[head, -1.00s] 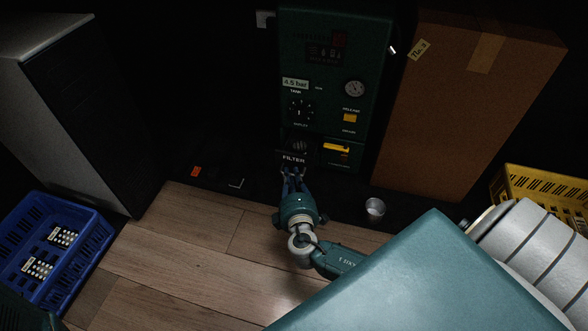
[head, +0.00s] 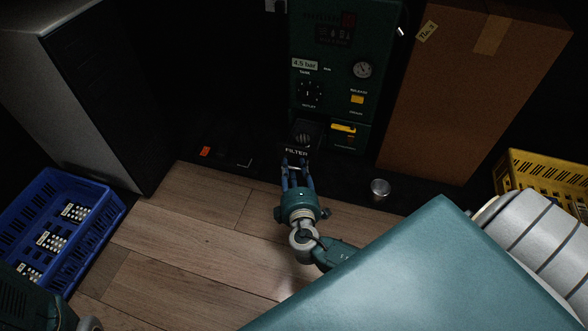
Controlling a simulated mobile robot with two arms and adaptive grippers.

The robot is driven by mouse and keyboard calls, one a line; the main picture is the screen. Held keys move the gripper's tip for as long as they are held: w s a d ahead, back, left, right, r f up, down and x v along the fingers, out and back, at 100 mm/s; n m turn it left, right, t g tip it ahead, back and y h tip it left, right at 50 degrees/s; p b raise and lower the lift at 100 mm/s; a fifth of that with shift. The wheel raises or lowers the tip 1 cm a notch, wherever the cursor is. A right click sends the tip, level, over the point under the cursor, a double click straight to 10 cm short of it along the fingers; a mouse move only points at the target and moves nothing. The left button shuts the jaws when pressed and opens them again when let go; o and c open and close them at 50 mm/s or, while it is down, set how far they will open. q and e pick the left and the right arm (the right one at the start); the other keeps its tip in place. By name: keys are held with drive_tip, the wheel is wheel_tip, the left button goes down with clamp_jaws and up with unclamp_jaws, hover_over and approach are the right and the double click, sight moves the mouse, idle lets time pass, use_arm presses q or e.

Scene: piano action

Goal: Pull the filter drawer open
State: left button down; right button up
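The filter drawer (head: 296,151) is the black box with a white FILTER label at the lower left of the dark green machine (head: 325,75). It stands out from the machine's front, and a dark round thing shows inside its open top. My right gripper (head: 295,164) is at the drawer's front, its blue fingers at the handle just below the label. The fingers appear shut on the handle, though the dark tips hide the exact contact. My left gripper is out of view.
A small metal cup (head: 380,189) stands right of my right gripper. A brown cardboard box (head: 450,100) stands right of the machine. A blue crate (head: 100,200) is at left, a yellow crate (head: 540,165) at right. Wooden floor in front of the drawer is clear.

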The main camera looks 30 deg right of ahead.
wheel_tip(320, 180, up, 10)
idle(0.6)
idle(0.4)
